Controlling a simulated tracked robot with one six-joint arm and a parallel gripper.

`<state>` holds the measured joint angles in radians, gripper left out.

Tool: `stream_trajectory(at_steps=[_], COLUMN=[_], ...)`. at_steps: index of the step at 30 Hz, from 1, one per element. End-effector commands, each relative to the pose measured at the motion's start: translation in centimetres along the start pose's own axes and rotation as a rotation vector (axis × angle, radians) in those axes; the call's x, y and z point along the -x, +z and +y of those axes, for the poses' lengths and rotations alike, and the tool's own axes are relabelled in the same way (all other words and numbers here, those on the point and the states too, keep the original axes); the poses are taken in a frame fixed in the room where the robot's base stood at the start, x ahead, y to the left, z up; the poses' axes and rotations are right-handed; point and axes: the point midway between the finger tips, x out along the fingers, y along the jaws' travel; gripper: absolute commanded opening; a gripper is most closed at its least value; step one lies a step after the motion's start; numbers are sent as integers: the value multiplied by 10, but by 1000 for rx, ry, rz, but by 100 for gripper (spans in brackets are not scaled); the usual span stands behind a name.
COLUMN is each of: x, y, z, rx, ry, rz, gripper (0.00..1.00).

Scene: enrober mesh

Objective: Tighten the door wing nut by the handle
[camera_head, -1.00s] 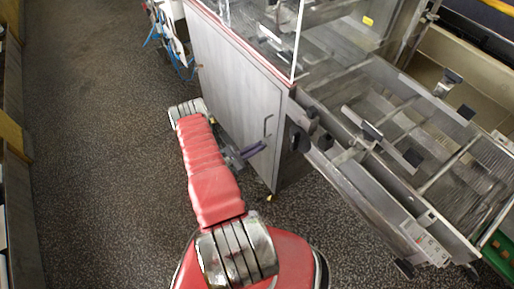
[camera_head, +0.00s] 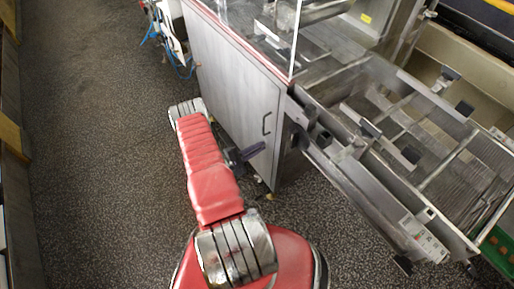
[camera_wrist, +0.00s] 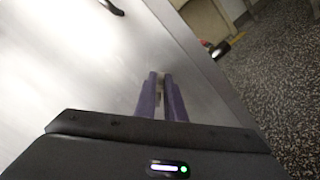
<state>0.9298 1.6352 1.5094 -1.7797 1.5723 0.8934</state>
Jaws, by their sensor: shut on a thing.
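The grey cabinet door (camera_head: 225,85) stands shut below the machine, and its brushed face fills the left of the wrist view (camera_wrist: 70,70). The dark bar handle (camera_head: 266,123) is near its right edge; its end shows at the top of the wrist view (camera_wrist: 112,7). My gripper (camera_head: 262,147) is low at the door's right edge, below the handle. In the wrist view its two purple fingers (camera_wrist: 160,76) are close together at the door. They are shut on a small pale piece, apparently the wing nut (camera_wrist: 160,79), mostly hidden between the tips.
A metal frame with wire mesh trays (camera_head: 400,140) juts out to the right of the door, above the floor. Blue hoses (camera_head: 180,62) hang at the door's far left. The speckled floor (camera_head: 90,150) is clear on the left.

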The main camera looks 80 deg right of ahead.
Motion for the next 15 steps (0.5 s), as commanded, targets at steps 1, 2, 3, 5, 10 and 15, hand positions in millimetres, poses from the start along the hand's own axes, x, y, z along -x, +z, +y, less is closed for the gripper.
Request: stream_trajectory(at_steps=[1,2,3,5,10,15], x=[0,0,0,0,0,0], y=[0,0,0,-1,-1,-2], z=[-2,-2,-3,-4,-7,-10], rx=[-45,-73,-111,-168,-328,-474], ry=[-1,-1,-1,-1,-2,-3], rz=[2,2,2,2,2,2], gripper=[0,0,0,0,0,0])
